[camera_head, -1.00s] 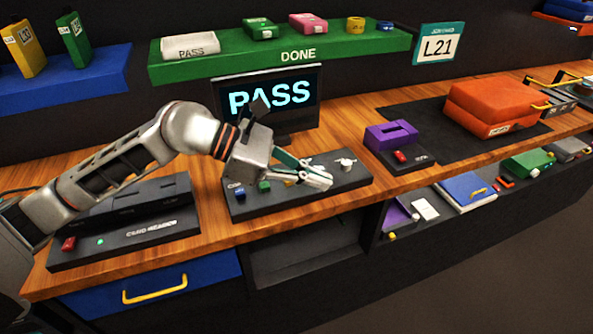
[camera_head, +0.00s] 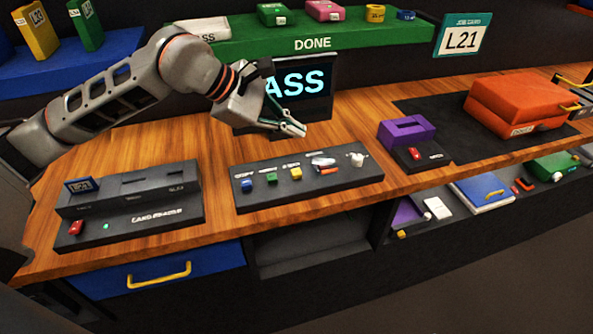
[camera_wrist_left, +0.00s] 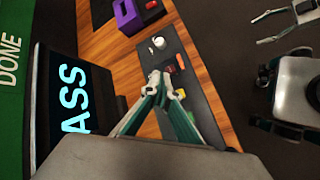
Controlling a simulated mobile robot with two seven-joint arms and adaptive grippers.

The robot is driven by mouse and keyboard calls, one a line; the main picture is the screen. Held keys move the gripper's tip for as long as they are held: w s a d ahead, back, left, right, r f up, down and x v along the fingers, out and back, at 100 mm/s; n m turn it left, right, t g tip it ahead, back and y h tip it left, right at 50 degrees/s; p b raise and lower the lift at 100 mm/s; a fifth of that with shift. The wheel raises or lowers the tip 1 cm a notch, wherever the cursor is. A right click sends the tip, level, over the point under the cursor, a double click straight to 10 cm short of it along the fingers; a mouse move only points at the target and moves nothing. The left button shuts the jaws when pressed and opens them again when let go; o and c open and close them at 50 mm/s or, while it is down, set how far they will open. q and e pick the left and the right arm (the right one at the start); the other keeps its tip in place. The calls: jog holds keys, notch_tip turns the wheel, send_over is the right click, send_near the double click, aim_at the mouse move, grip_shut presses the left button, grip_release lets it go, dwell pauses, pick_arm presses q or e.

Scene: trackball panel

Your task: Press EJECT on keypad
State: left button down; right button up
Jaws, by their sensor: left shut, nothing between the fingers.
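The black keypad panel (camera_head: 318,192) lies on the wooden counter. It carries a blue button (camera_head: 246,186), a green button (camera_head: 271,178), a yellow button (camera_head: 295,173), a pale trackball-like part, an orange-red bar and a white knob (camera_head: 357,159). The labels are too small to read, so I cannot tell which is EJECT. My left gripper (camera_head: 299,130) is shut and empty, raised behind the panel in front of the screen. In the left wrist view its fingertips (camera_wrist_left: 158,84) overlap the panel. My right gripper (camera_wrist_left: 257,31) shows there with its fingers apart, away from the counter.
The screen (camera_head: 318,85) reads PASS, partly covered by my arm. A purple block (camera_head: 407,131) and orange cases (camera_head: 520,105) are at right. Wood before the screen is clear.

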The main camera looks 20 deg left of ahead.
aim_at(293, 172)
pick_arm(q)
notch_tip(293, 172, down, 8)
jog(key=b, duration=0.4)
jog(key=shift+r, duration=0.1)
jog(key=shift+f+b, duration=0.3)
jog(key=shift+b, duration=0.05)
jog(key=shift+f, duration=0.15)
dwell(0.9)
jog(key=shift+f+b, duration=0.3)
jog(key=shift+f, duration=0.05)
